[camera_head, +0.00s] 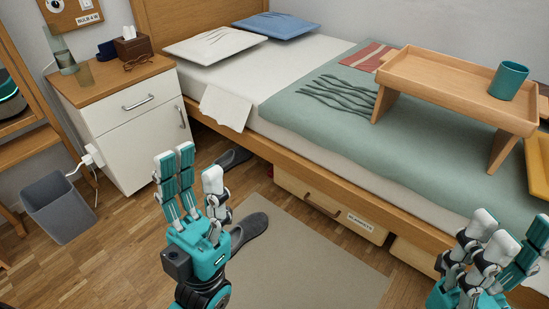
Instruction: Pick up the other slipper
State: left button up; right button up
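One dark grey slipper (252,226) lies on the floor at the left edge of the rug. My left gripper hides part of it. Another dark grey slipper (233,158) lies further back, beside the nightstand and partly under the bed's edge. My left gripper (190,172) is raised in front of the slippers with its fingers spread upward, open and empty. My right gripper (508,236) is at the lower right in front of the bed, fingers apart and pointing up, with nothing in it. Its lower part is cut off by the frame.
The bed (300,152) has storage boxes (330,208) beneath it. A white nightstand (140,128) stands at the left, with a grey bin (60,208) and a cable beside it. A wooden bed tray (440,85) holds a teal mug (508,80). The beige rug (310,265) is mostly clear.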

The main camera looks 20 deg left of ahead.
aim_at(234, 156)
jog(key=j+z, duration=0.2)
jog(key=z, duration=0.25)
jog(key=i+j+z, duration=0.1)
jog(key=j+z, duration=0.15)
jog(key=z, duration=0.2)
jog(key=j+z, duration=0.2)
jog(key=z, duration=0.2)
jog(key=j+z, duration=0.2)
jog(key=z, duration=0.25)
jog(key=k+j, duration=0.1)
jog(key=j, duration=0.3)
jog(key=k+j, duration=0.1)
jog(key=j, duration=0.25)
jog(key=k+j, duration=0.1)
jog(key=j, duration=0.3)
jog(key=k+j, duration=0.15)
jog(key=j, duration=0.25)
jog(key=k+j, duration=0.1)
jog(key=j, duration=0.3)
jog(key=k+j, duration=0.1)
jog(key=j, duration=0.25)
jog(key=k+j, duration=0.1)
jog(key=j, duration=0.3)
jog(key=i+j, duration=0.1)
jog(key=j, duration=0.15)
jog(key=i+j, duration=0.1)
jog(key=j, duration=0.15)
